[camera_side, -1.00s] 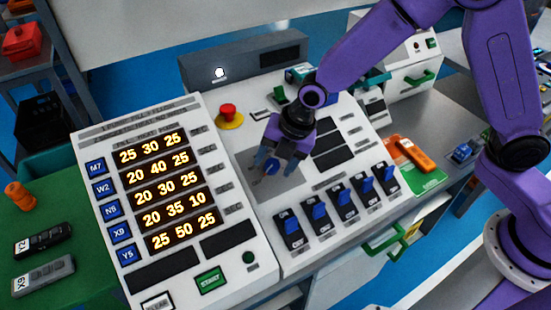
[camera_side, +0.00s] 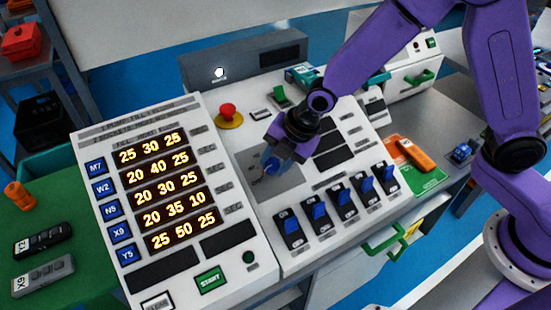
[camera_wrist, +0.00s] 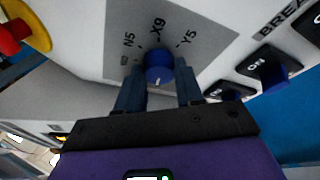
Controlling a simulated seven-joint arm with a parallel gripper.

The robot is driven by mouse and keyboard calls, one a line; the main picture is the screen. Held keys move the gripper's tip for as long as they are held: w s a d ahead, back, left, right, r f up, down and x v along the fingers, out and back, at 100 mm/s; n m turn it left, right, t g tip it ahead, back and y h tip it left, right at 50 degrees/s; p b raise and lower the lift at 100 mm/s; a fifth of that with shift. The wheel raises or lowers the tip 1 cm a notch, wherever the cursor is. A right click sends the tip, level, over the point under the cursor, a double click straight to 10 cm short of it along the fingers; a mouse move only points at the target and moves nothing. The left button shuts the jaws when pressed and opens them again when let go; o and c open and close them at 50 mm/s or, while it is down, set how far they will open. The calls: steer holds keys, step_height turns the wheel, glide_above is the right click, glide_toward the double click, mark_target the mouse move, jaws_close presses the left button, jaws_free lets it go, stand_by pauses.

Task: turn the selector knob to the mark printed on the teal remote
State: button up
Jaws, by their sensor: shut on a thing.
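The blue selector knob (camera_wrist: 158,68) sits on a grey dial plate (camera_wrist: 205,22) with printed marks N5, X9 and Y5 around its far side. A short white line shows on the near part of the knob; I cannot tell which mark it matches. My gripper (camera_wrist: 159,82) is shut on the knob, one finger on each side. In the side view, my gripper (camera_side: 272,163) is over the dial plate and mostly hides the knob. I cannot identify a teal remote for certain. A black remote (camera_side: 43,241) and a grey remote (camera_side: 43,276) lie at left.
A red emergency button (camera_side: 229,111) stands behind the dial plate. A row of blue switches (camera_side: 319,215) is to the right and front. A lit number panel (camera_side: 165,190) is at left. An orange remote-like object (camera_side: 416,154) lies at right.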

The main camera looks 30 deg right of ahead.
steer(key=shift+s+f+m+t, duration=0.1)
steer(key=shift+m+t, duration=0.4)
steer(key=shift+m, duration=1.15)
steer(key=shift+s+m+t, duration=0.1)
steer(key=shift+m+t, duration=0.4)
steer(key=shift+m, duration=1.15)
steer(key=m+t, duration=0.1)
steer(key=m, duration=0.5)
steer(key=shift+t, duration=0.4)
steer(key=m+h, duration=0.1)
steer(key=m, duration=0.2)
steer(key=m+t, duration=0.1)
steer(key=m, duration=0.1)
steer(key=shift+s+a+f+m+h, duration=0.1)
steer(key=shift+m+h, duration=0.3)
steer(key=m+h, duration=0.1)
steer(key=m, duration=0.2)
steer(key=m+h, duration=0.1)
steer(key=m, duration=0.2)
steer(key=shift+a+t, duration=0.15)
steer(key=shift+t, duration=0.15)
steer(key=shift+m, duration=0.4)
steer(key=o, duration=1)
steer(key=shift+o, duration=0.2)
